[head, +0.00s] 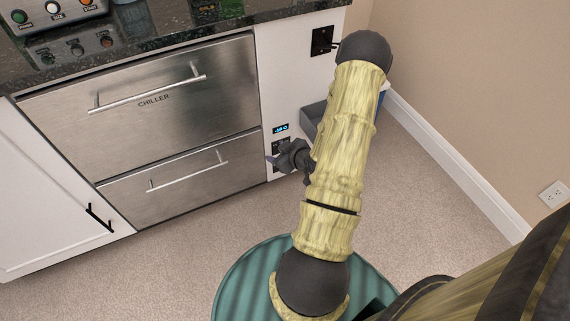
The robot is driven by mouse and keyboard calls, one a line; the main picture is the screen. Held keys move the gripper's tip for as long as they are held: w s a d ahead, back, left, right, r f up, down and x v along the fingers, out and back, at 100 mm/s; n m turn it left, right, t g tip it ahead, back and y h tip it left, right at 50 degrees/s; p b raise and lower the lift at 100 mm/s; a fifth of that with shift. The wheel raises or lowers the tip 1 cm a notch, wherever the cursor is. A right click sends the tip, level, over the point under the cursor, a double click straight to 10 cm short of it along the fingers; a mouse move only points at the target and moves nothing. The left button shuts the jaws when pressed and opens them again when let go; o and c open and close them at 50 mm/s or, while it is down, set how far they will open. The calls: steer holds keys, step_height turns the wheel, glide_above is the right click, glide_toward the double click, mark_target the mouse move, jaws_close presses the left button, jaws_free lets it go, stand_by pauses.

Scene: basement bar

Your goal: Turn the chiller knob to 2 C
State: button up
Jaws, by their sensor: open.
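The chiller (150,110) is a pair of stainless drawers under the counter, with "CHILLER" lettered on the upper one. A small lit blue display (281,128) sits on the white panel to its right; its reading is too small to tell for certain. Below the display is a dark control plate (279,145), partly covered by my gripper. My gripper (273,163) is dark grey and open, close in front of that plate's lower part. The knob cannot be made out, hidden by or blending with my gripper. I cannot tell whether the fingers touch it.
A black wall plate (321,41) sits higher on the white panel. A grey bin (313,115) stands behind my arm. A device with coloured buttons (55,15) rests on the dark countertop (150,30). The carpet (190,245) in front of the drawers is clear.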

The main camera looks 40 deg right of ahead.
steer(key=s+d+f+m+t+h+b, duration=0.2)
steer(key=s+d+f+t+b, duration=0.1)
steer(key=f+b, duration=0.4)
steer(key=s+d+f+m+t+h+b, duration=0.2)
steer(key=f+b, duration=0.4)
steer(key=f, duration=0.4)
steer(key=s+d+t, duration=0.1)
steer(key=s, duration=0.1)
steer(key=shift+s+d+f+h+b, duration=0.15)
steer(key=shift+s+f+h+b, duration=0.15)
steer(key=shift+s+h+b, duration=0.1)
steer(key=shift+w, duration=0.1)
steer(key=b+x, duration=0.7)
steer(key=x, duration=1)
steer(key=shift+w, duration=0.3)
steer(key=shift+r, duration=0.15)
steer(key=c, duration=1)
